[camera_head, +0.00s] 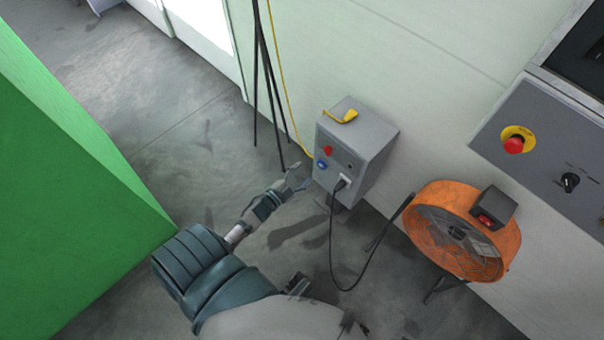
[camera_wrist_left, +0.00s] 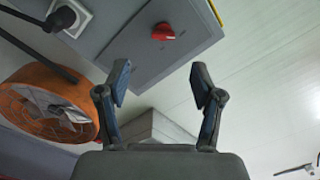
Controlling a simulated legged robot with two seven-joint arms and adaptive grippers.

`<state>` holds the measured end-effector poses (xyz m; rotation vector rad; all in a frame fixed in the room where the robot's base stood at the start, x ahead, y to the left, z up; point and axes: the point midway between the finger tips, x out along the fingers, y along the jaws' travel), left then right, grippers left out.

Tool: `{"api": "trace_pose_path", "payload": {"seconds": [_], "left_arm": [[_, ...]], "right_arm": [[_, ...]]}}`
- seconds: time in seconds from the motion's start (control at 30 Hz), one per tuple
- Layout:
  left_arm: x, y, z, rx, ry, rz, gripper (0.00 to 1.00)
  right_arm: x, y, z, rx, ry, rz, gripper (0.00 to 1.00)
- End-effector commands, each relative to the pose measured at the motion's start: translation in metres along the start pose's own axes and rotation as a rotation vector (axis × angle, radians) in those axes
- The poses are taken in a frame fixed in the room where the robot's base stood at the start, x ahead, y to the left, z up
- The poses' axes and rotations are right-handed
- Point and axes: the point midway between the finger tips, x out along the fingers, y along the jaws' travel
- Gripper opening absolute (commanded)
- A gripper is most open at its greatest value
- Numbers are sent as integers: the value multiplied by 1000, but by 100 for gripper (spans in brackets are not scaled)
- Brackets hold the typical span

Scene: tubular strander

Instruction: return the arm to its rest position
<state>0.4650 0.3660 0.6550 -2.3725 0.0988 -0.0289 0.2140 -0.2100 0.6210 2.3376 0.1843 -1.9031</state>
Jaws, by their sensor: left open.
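My left arm reaches up from the bottom of the head view. My left gripper (camera_head: 297,178) is just left of the lower part of a grey control box (camera_head: 357,158). In the left wrist view, my left gripper (camera_wrist_left: 160,85) is open, with nothing between its two fingers. The box's grey face with a red switch (camera_wrist_left: 163,32) is beyond the fingertips in that view. Whether a finger touches the box cannot be told. My right gripper is in neither view.
An orange fan (camera_head: 455,232) stands right of the box. A black cable (camera_head: 333,245) hangs from the box. A green panel (camera_head: 70,190) is on the left. A grey panel with a red emergency button (camera_head: 514,145) is at the upper right. Grey floor (camera_head: 160,120) is open at the upper left.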

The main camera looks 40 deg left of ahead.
Motion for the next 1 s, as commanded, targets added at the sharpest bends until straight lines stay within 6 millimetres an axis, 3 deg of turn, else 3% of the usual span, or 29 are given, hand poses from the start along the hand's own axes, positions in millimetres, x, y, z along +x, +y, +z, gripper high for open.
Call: {"api": "trace_pose_path", "payload": {"seconds": [0.37, 0.47, 0.53, 0.67, 0.8, 0.9, 1.0], "left_arm": [[0, 1, 1, -4, -7, 3, 67], [-6, 15, 8, -47, -78, 30, 67], [-19, 38, 20, -114, -196, 77, 67], [-71, 110, 45, -283, -523, 218, 67], [-151, 186, 51, -427, -867, 383, 67], [-204, 224, 43, -489, -1058, 484, 67], [-244, 248, 32, -526, -1192, 556, 67]], "right_arm": [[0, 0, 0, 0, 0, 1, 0], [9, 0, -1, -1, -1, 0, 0], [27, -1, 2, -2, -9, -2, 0], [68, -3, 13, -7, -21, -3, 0], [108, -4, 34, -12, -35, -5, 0], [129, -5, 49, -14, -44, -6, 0], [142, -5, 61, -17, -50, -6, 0]]}}
